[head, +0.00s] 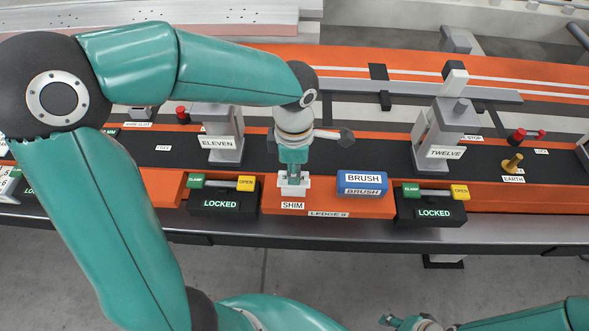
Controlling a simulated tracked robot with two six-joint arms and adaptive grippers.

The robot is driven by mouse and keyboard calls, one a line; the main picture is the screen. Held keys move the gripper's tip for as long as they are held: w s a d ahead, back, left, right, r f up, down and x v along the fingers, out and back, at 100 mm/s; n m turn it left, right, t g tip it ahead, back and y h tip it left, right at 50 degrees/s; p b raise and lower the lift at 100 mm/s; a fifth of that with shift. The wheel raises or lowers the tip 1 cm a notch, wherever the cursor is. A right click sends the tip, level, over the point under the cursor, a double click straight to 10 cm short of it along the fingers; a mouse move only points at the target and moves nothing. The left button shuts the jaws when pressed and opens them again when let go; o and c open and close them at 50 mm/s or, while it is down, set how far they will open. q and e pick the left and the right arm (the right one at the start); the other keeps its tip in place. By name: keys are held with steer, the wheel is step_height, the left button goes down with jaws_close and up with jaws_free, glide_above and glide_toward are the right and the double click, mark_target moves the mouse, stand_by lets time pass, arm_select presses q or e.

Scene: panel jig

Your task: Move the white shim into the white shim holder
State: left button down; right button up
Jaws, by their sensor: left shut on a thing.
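My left gripper (293,172) points down over the white shim holder (304,187), which sits on the orange ledge behind the SHIM label. It is shut on a small white piece, which I take to be the white shim; the fingers and the holder hide most of it. I cannot tell how deep it sits in the holder or whether it touches the bottom. My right gripper (392,321) is low at the bottom edge, away from the panel, too small to tell whether it is open or shut.
A blue BRUSH block (362,183) stands just right of the holder. Black LOCKED clamps (223,203) (432,210) with green and yellow ends flank the ledge. Grey posts ELEVEN (217,143) and TWELVE (445,140) rise behind. A brass EARTH peg (512,165) is at the right.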

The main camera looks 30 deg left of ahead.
arm_select(q)
steer(key=c, duration=1.2)
jaws_free()
steer(key=shift+o, duration=0.2)
step_height(320, 180, up, 12)
steer(key=shift+f, duration=0.1)
